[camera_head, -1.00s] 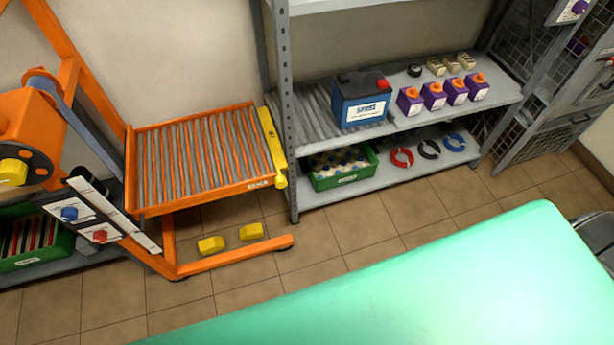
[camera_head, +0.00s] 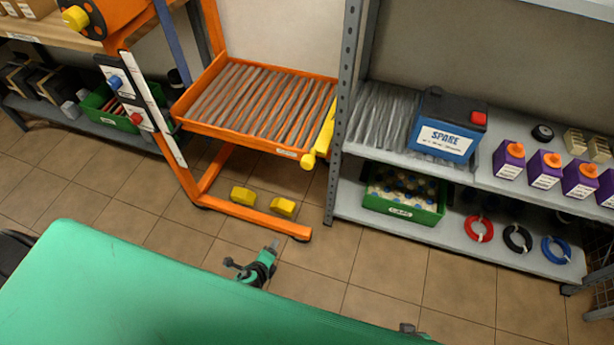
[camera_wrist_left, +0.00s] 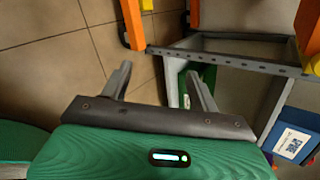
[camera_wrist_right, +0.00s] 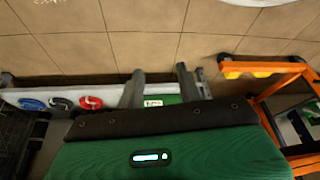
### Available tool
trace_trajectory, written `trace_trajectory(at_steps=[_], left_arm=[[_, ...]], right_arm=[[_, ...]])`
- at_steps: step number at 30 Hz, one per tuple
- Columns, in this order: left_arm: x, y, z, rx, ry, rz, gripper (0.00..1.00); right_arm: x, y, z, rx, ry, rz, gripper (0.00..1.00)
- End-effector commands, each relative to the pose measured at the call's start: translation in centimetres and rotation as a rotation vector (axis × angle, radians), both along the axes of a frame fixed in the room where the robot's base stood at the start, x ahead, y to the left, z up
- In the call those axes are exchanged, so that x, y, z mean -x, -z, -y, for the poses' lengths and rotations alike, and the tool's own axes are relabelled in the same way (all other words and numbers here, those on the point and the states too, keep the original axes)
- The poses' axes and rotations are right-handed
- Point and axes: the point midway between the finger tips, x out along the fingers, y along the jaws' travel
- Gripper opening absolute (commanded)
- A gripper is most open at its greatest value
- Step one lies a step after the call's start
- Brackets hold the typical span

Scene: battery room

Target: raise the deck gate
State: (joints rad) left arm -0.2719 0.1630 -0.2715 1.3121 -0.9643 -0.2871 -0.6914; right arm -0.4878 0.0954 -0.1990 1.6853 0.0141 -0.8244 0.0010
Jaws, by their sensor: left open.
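The deck gate is the yellow bar (camera_head: 325,132) along the right edge of the orange roller deck (camera_head: 250,108), facing the shelf. A round yellow end (camera_head: 308,161) shows at its near corner. A green and grey gripper, which I take as my left gripper (camera_head: 272,246), is in front of the deck, well below and apart from the gate. In the left wrist view my left gripper (camera_wrist_left: 160,80) is open and empty. In the right wrist view my right gripper (camera_wrist_right: 160,80) has its fingers apart with nothing between them.
A grey shelf post (camera_head: 342,110) stands close right of the gate. The shelf holds a blue SPARE battery (camera_head: 448,125), purple bottles (camera_head: 545,168) and a green crate (camera_head: 400,205). Yellow blocks (camera_head: 243,194) sit beneath the deck. Tiled floor (camera_head: 390,280) lies clear in front.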

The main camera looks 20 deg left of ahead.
Motion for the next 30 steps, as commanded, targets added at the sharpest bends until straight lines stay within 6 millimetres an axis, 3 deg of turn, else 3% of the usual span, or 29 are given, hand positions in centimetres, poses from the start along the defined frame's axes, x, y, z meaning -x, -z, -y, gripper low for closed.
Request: trace_trajectory(at_steps=[1, 6, 10, 15, 18, 23, 30], left_arm=[[-1.9, -0.5, 0.4, -0.083, 0.07, 0.066, 0.61], [-6.8, -6.6, 2.0, -0.421, 0.279, 0.28, 0.61], [-9.0, -11.4, 3.2, -0.669, 0.376, 0.425, 0.61], [-10.1, -16.2, 4.2, -0.907, 0.431, 0.552, 0.61], [-10.2, -17.8, 4.6, -0.985, 0.442, 0.588, 0.61], [-11.0, -18.8, 4.7, -1.024, 0.445, 0.606, 0.61], [-14.7, -18.9, 4.9, -1.019, 0.444, 0.605, 0.61]], right_arm=[[-0.8, -0.6, -0.3, -0.009, -0.001, 0.025, 0.36], [-2.3, -6.4, -1.1, -0.035, -0.001, 0.091, 0.36], [-2.3, -10.7, -1.3, -0.052, -0.003, 0.135, 0.36], [-1.7, -14.9, -1.2, -0.067, -0.004, 0.174, 0.36], [-1.4, -16.3, -1.2, -0.072, -0.005, 0.185, 0.36], [-1.2, -17.2, -1.0, -0.071, -0.004, 0.184, 0.36], [-0.8, -17.5, -0.5, -0.055, 0.004, 0.153, 0.36]])
